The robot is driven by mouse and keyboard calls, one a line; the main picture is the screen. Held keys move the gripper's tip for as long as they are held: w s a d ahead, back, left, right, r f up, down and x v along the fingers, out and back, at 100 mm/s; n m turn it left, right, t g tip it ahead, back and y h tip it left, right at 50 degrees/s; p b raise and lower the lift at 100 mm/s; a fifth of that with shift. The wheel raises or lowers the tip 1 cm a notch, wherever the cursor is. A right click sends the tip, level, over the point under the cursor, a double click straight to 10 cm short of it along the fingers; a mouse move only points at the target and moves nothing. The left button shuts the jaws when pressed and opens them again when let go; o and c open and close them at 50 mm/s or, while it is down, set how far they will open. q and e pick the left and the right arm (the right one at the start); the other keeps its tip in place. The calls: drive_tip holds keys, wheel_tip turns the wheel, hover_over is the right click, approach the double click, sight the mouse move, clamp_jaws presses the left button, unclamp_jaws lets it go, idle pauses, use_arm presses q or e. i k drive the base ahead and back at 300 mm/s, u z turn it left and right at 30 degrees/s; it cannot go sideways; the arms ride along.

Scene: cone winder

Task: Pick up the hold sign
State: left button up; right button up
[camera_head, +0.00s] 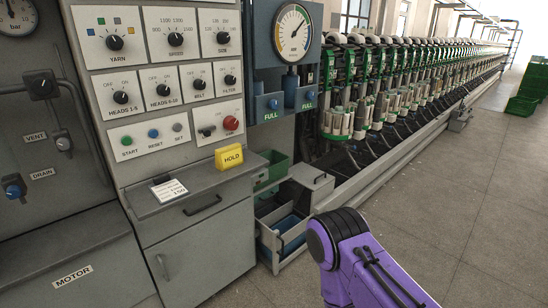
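The hold sign (229,157) is a small yellow block with a paler label reading HOLD. It stands on the right part of the grey shelf (152,205) below the control panel. A purple and black part of my own arm shows at the bottom right, apart from the sign. Neither of my grippers is in view.
A white printed card (169,190) lies on the shelf left of the sign. Knobs and a red button (231,123) sit on the panel just above. An open drawer (283,240) and green bins (271,167) stand to the right. The floor (470,220) at right is clear.

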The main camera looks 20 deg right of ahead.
sight(228, 156)
drive_tip(key=z, duration=1.05)
drive_tip(key=i, duration=0.35)
